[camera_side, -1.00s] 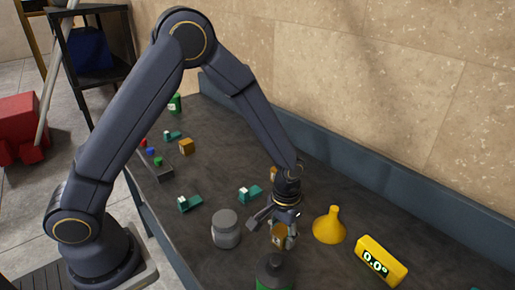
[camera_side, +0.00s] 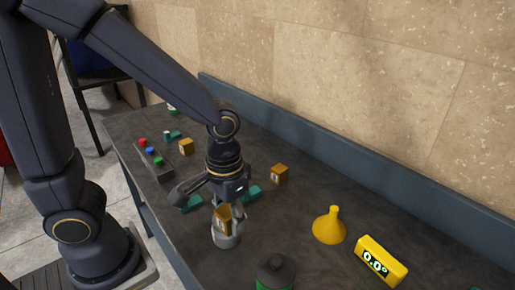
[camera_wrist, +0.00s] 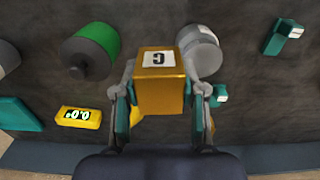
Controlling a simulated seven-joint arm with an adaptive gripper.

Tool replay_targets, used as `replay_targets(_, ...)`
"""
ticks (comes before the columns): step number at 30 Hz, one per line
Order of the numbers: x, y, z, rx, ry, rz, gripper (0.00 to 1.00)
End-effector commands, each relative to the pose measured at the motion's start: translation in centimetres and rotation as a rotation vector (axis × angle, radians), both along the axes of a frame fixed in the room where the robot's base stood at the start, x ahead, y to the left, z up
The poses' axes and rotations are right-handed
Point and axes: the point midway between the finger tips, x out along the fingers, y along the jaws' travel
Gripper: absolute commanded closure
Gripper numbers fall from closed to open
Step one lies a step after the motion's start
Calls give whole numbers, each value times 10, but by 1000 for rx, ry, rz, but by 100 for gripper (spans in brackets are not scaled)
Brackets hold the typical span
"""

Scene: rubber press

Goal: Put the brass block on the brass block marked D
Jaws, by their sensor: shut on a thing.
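My gripper (camera_side: 224,214) is shut on a brass block (camera_side: 221,220), which also shows in the wrist view (camera_wrist: 158,96) between the two fingers. The held block has a white label with a dark letter that looks like G. In the side view it overlaps the grey jar (camera_side: 226,241); I cannot tell the gap between them. A second brass block (camera_side: 279,175) with a pale label stands on the bench to the right, beyond my gripper. A third brass block (camera_side: 186,147) stands farther left at the back. Their letters are too small to read.
A yellow funnel (camera_side: 329,228), a yellow display box (camera_side: 381,262) and a dark green-banded canister (camera_side: 275,273) stand at the right and front. Teal clamp-like parts (camera_side: 190,204) lie near my gripper. A grey bar with coloured buttons (camera_side: 154,160) lies at the left.

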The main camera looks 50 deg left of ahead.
Motion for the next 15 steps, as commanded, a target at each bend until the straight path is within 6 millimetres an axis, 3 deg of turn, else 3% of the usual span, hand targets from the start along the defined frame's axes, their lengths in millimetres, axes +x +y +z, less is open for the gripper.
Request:
replay_targets(6,-6,1,11,4,8,-102,100)
replay_targets(11,33,4,33,0,-2,-213,100)
replay_targets(15,82,30,52,0,-7,-243,100)
